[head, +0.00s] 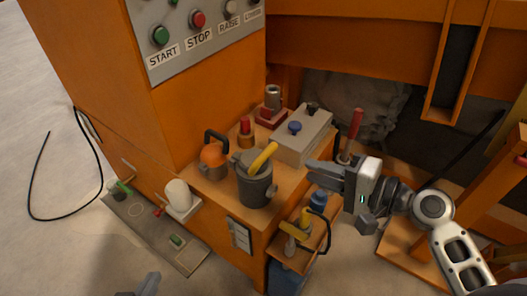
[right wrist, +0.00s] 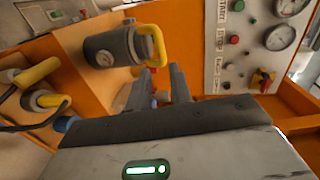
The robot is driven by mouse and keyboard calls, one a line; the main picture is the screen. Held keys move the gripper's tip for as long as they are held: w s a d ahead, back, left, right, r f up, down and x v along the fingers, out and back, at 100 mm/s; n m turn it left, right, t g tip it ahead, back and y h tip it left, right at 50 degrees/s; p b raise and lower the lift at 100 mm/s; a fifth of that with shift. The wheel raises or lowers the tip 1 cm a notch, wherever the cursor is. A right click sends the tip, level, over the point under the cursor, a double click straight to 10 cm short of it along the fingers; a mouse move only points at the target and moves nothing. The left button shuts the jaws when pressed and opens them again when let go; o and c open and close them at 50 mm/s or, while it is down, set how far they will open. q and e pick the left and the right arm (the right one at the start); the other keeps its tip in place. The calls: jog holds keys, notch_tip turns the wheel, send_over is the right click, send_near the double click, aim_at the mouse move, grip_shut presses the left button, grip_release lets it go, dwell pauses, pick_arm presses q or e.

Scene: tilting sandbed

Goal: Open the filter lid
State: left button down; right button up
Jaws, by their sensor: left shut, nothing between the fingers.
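The filter (head: 256,186) is a dark grey canister with a lid and a yellow handle (head: 263,157), standing on the orange cabinet top. In the right wrist view the filter (right wrist: 108,50) lies at upper left, with its yellow handle (right wrist: 157,45) just beyond my fingertips. The lid appears closed. My right gripper (head: 318,172) is to the right of the filter, apart from it, pointing left. Its two fingers (right wrist: 164,78) are spread and empty. My left gripper (head: 146,284) barely shows at the bottom edge, shut and empty, far from the filter.
A grey box with a blue knob (head: 295,127) stands behind the filter. An orange round vessel (head: 214,154) stands to its left. A red-handled lever (head: 355,130) rises behind my right gripper. A side shelf (head: 297,258) holds yellow-handled items. The button panel (head: 195,35) is above.

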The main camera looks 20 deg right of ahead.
aim_at(268, 156)
jog(key=x, duration=1.3)
jog(key=shift+d+r, duration=0.1)
jog(key=shift+p, duration=0.35)
grip_shut()
